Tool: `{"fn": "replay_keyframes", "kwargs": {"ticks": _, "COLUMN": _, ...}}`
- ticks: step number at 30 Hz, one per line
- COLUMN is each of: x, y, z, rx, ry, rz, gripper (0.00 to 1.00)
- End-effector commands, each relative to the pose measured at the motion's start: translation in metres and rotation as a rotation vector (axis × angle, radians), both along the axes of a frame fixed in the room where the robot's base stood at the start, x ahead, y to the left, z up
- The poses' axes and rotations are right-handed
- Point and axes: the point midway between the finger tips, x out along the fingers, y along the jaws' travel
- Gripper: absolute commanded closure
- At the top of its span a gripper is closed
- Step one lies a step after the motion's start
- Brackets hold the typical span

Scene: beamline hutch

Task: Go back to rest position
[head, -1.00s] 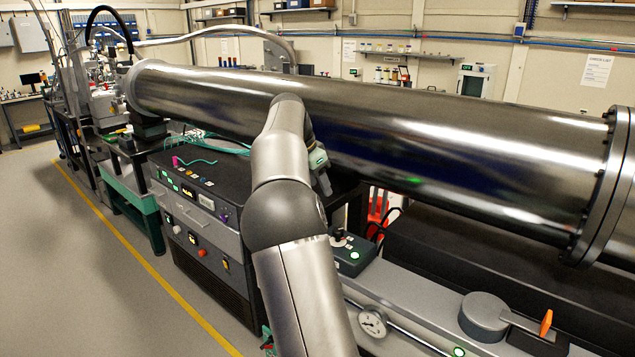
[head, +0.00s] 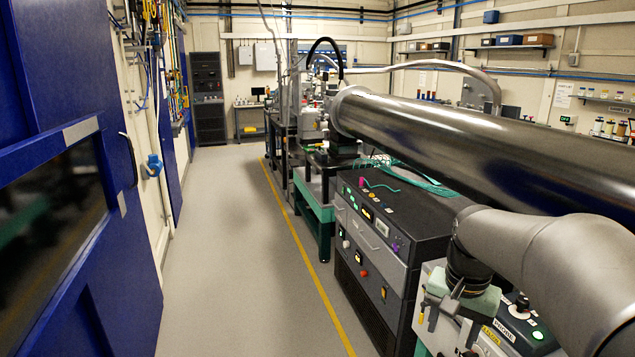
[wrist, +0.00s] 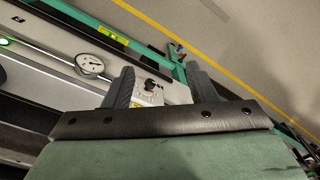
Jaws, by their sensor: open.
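My gripper (head: 440,312) is at the lower right of the head view, low beside the front of the bench and pointing down. Its green body and dark fingers show there. In the wrist view my gripper (wrist: 160,86) has its two dark grey fingers wide apart with nothing held between them. A pale panel with a dark and red knob (wrist: 150,87) shows beyond the gap between the fingers.
The big steel pipe (head: 450,135) runs above the black instrument rack (head: 385,240). A control box with a green lit button (head: 535,333) is just right of my gripper. A round gauge (wrist: 89,65) shows in the wrist view. The aisle floor (head: 235,250) is clear.

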Motion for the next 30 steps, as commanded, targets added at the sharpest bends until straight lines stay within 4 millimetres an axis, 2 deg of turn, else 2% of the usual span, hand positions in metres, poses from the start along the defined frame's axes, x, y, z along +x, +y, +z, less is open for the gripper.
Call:
{"fn": "replay_keyframes", "kwargs": {"ticks": 1, "x": -0.031, "y": 0.024, "z": -0.011, "rx": 0.010, "ry": 0.004, "rz": 0.109, "gripper": 0.48}}
{"fn": "replay_keyframes", "kwargs": {"ticks": 3, "x": -0.067, "y": 0.050, "z": -0.028, "rx": 0.012, "ry": 0.010, "rz": 0.256, "gripper": 0.48}}
{"fn": "replay_keyframes", "kwargs": {"ticks": 6, "x": -0.113, "y": 0.076, "z": -0.052, "rx": 0.005, "ry": 0.020, "rz": 0.429, "gripper": 0.48}}
{"fn": "replay_keyframes", "kwargs": {"ticks": 10, "x": -0.153, "y": 0.092, "z": -0.075, "rx": -0.010, "ry": 0.032, "rz": 0.572, "gripper": 0.48}}
{"fn": "replay_keyframes", "kwargs": {"ticks": 14, "x": -0.169, "y": 0.096, "z": -0.084, "rx": -0.019, "ry": 0.037, "rz": 0.629, "gripper": 0.48}}
{"fn": "replay_keyframes", "kwargs": {"ticks": 30, "x": -0.169, "y": 0.096, "z": -0.084, "rx": -0.019, "ry": 0.037, "rz": 0.629, "gripper": 0.48}}
